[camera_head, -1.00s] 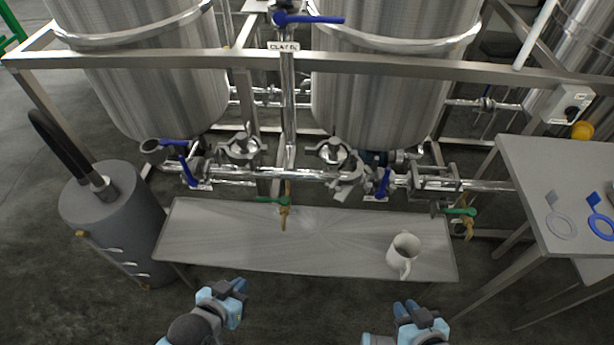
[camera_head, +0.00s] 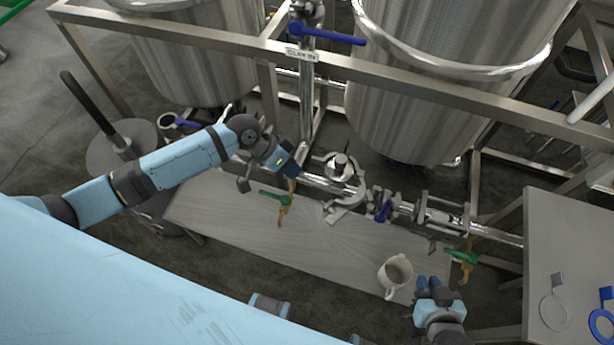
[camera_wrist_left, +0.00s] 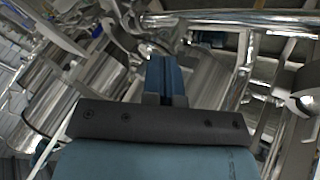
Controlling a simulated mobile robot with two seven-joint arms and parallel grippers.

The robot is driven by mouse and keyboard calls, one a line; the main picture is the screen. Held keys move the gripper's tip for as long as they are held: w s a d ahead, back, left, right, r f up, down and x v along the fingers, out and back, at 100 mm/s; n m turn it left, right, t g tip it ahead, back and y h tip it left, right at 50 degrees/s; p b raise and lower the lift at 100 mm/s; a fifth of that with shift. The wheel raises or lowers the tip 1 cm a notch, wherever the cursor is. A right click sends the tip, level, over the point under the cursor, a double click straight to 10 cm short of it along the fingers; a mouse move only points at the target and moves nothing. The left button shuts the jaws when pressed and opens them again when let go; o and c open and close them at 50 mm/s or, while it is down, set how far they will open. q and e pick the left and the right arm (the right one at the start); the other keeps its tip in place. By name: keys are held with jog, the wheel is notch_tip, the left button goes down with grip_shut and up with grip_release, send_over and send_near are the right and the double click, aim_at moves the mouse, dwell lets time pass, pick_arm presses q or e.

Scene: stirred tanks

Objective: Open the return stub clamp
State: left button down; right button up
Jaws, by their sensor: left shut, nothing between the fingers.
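Steel clamps sit along the low pipe line under the tanks. One ring-shaped clamp fitting (camera_head: 342,172) shows right of my left gripper in the head view. I cannot tell which clamp is the return stub clamp; my left arm hides part of the pipework. My left gripper (camera_head: 292,170) is shut and empty, by the pipe above a green-handled valve. In the left wrist view its blue fingers (camera_wrist_left: 166,82) are together, with blurred steel pipes and fittings beyond. My right gripper (camera_head: 430,287) is low right, beside the mug; I cannot tell whether it is open.
A steel bench (camera_head: 235,218) lies below the pipes, with a white mug (camera_head: 396,275) at its right end. Green-handled valves (camera_head: 275,196) and blue-handled valves (camera_head: 384,211) stick out. A frame rail (camera_head: 400,75) crosses before the tanks. A side table (camera_head: 555,230) stands at right.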

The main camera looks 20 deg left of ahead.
aim_at(353, 199)
pick_arm(q)
jog(key=d+f+p, duration=0.1)
jog(key=d+f, duration=0.6)
jog(key=d, duration=0.2)
jog(key=shift+s+p, duration=0.35)
jog(key=shift+p, duration=0.05)
